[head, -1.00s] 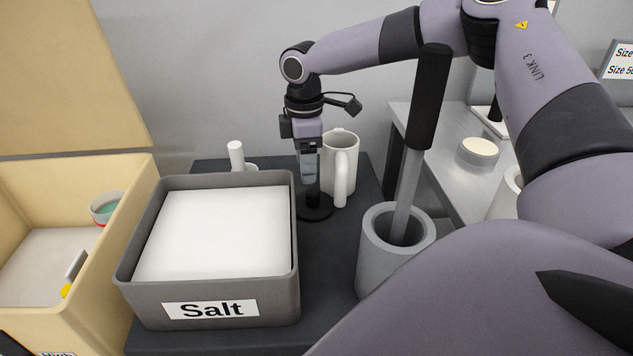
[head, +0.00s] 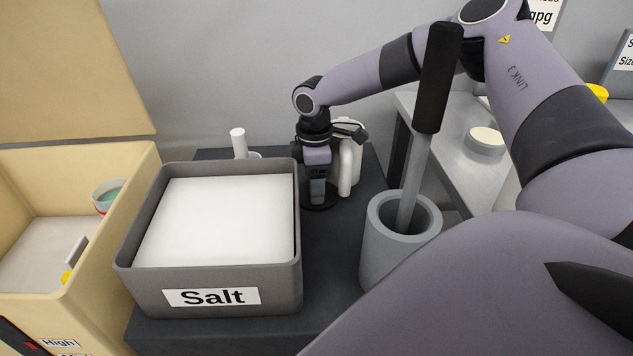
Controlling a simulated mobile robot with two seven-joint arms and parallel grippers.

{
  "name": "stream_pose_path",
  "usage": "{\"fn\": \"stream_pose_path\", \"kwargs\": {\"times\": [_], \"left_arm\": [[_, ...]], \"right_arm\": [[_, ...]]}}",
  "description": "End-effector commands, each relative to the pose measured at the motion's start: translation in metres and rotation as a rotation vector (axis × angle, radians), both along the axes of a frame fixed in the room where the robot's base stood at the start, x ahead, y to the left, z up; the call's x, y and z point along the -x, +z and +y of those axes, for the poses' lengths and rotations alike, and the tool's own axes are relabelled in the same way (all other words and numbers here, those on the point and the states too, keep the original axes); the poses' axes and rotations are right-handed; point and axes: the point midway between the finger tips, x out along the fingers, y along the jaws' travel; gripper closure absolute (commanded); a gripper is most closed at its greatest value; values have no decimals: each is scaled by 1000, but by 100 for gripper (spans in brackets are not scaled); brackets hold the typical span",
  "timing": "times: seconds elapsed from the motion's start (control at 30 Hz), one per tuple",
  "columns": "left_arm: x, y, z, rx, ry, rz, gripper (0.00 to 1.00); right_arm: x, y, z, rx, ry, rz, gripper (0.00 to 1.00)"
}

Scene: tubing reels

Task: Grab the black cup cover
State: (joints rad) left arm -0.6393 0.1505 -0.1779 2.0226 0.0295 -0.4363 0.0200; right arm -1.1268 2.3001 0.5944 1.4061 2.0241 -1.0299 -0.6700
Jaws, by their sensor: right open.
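The black cup cover (head: 321,206) is a dark round disc lying on the dark grey table top, in front of the white mug (head: 346,174). In the head view it is between the salt bin and the mug, and its middle is hidden by my right gripper. My right gripper (head: 318,200) points straight down with its fingertips low at the cover. It is open, and I cannot tell whether the fingers straddle the cover's knob. My left gripper is not in view.
A grey bin of salt (head: 280,295) stands close on the left. A grey holder (head: 375,250) with a black-handled tool (head: 438,80) stands on the right. A tan box (head: 135,200) is at far left, a metal bench (head: 455,165) at right.

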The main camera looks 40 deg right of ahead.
Motion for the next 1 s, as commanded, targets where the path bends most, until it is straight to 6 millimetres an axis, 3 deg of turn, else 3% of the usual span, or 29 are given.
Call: {"fn": "stream_pose_path", "kwargs": {"times": [0.03,0.2,0.23,0.67,0.87,1.0], "left_arm": [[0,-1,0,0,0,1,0],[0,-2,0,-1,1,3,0],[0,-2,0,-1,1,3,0],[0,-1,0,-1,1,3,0],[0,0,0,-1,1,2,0],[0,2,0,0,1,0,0]], "right_arm": [[0,0,0,0,0,0,38],[0,0,0,1,0,1,93],[0,0,0,1,0,1,97],[0,7,0,0,0,0,98],[-1,30,0,-1,-1,-4,98],[-1,56,0,-1,-1,-4,98]]}}
